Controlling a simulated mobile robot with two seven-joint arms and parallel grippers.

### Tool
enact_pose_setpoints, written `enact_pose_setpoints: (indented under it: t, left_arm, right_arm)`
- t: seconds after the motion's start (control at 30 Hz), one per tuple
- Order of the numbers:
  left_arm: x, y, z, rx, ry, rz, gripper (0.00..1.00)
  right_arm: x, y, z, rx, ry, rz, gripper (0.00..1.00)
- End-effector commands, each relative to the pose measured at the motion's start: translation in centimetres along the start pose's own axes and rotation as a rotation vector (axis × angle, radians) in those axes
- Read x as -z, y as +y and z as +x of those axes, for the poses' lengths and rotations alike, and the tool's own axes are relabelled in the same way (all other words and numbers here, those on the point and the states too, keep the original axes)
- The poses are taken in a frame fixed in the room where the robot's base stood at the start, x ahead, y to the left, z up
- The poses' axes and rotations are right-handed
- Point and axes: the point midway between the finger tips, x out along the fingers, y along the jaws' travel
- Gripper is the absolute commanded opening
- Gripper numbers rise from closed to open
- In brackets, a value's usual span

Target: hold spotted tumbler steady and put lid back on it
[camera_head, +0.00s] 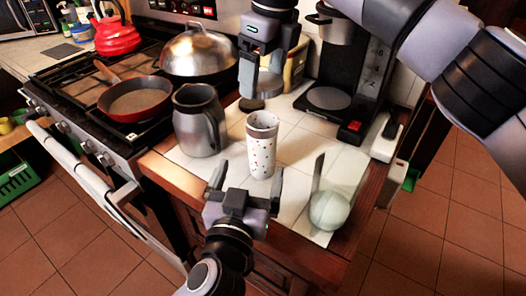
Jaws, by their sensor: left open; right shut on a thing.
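The spotted tumbler (262,150), white with small coloured dots and a dark band near its top, stands upright and lidless on the white tiled counter. My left gripper (247,180) is open at the near side of the tumbler, its fingers spread towards the tumbler's base. I cannot tell whether they touch it. My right gripper (260,92) points down from above, behind and slightly left of the tumbler's top. It is shut on a dark round lid (251,104), which shows at its fingertips, apart from the tumbler.
A grey metal pitcher (197,122) stands left of the tumbler. The stove (75,95) with a red pan (134,98) is at left. The counter's front edge is close to my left gripper.

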Motion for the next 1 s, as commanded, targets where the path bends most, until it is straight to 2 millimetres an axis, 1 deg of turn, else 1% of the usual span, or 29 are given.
enact_pose_setpoints:
  t: [0.17, 0.33, 0.47, 0.8, 1.0]
  left_arm:
    - [0.0, 0.0, 0.1, 0.000, 0.000, 0.001, 0.97]
    - [0.0, 0.0, 1.2, 0.000, 0.002, 0.003, 0.97]
    - [0.1, -0.1, 3.0, 0.001, 0.003, 0.003, 0.97]
    - [0.1, 0.0, 8.6, 0.001, 0.002, 0.003, 0.97]
    - [0.0, 0.1, 10.8, -0.001, 0.000, 0.002, 0.97]
  right_arm:
    - [0.0, 0.0, 0.0, 0.000, 0.000, 0.000, 0.53]
    - [0.0, 0.0, 0.0, 0.000, 0.000, 0.000, 0.53]
    - [0.0, 0.0, 0.0, 0.000, 0.000, 0.000, 0.53]
    - [0.0, 0.0, 0.0, 0.000, 0.000, 0.000, 0.53]
    - [0.0, 0.0, 0.0, 0.000, 0.000, 0.000, 0.53]
